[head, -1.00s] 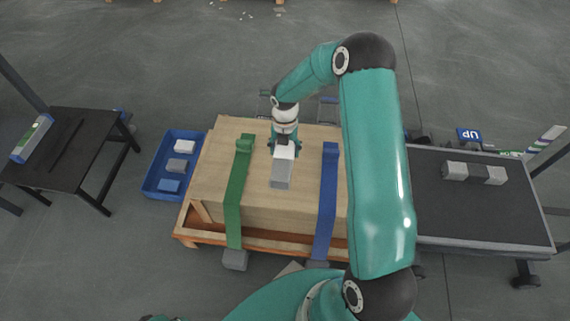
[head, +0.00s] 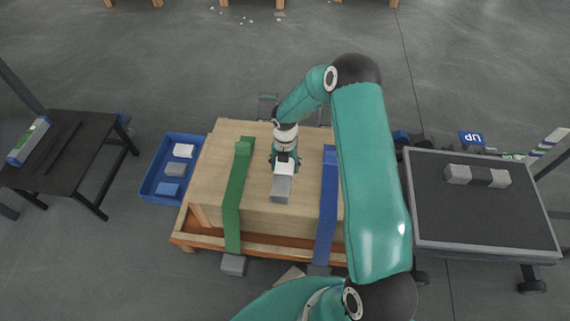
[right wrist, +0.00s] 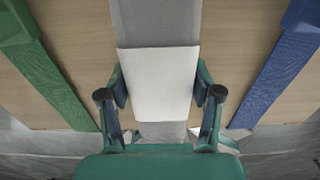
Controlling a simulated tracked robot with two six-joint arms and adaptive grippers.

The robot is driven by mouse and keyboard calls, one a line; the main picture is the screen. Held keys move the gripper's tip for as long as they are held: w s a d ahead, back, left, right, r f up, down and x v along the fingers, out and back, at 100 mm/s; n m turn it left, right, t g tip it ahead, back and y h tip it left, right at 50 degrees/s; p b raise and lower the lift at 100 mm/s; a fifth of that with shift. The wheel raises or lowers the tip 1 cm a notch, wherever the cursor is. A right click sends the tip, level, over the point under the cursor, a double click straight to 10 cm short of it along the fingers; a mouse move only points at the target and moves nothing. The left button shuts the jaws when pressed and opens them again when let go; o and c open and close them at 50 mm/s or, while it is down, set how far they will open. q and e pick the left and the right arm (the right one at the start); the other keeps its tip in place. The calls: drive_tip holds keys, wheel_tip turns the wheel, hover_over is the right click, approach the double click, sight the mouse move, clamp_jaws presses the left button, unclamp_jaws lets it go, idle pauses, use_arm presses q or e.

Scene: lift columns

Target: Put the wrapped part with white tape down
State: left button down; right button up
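The wrapped part with white tape (head: 281,189) is a grey block with a broad white band. It is over the wooden crate's top (head: 262,207), between the green strap (head: 237,190) and the blue strap (head: 327,205). My right gripper (head: 285,164) points down at its far end. In the right wrist view my right gripper's fingers (right wrist: 160,92) are closed against both sides of the white band (right wrist: 158,80). I cannot tell whether the part's underside touches the crate. My left gripper is not in view.
A blue tray (head: 148,190) with several small items stands left of the crate. A black table (head: 75,150) is further left. On the right, a dark-topped cart (head: 480,225) carries a grey part with a dark band (head: 478,176); most of its top is bare.

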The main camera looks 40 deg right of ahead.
drive_tip(key=o, duration=0.4)
drive_tip(key=shift+o, duration=0.2)
drive_tip(key=shift+r, duration=0.1)
wheel_tip(320, 180, up, 12)
drive_tip(key=p, duration=0.4)
drive_tip(key=s+a+f+m+y, duration=0.2)
drive_tip(key=s+a+f+m, duration=0.15)
drive_tip(key=a+m, duration=0.45)
drive_tip(key=s+a+f+m+y, duration=0.15)
drive_tip(key=a+f+m, duration=0.35)
drive_tip(key=a, duration=0.5)
drive_tip(key=s+a+f+m, duration=0.2)
drive_tip(key=s+a+m, duration=0.7)
drive_tip(key=m, duration=0.6)
drive_tip(key=shift+s+a+f+t, duration=0.2)
drive_tip(key=shift+s+f+t, duration=0.15)
drive_tip(key=shift+s, duration=0.85)
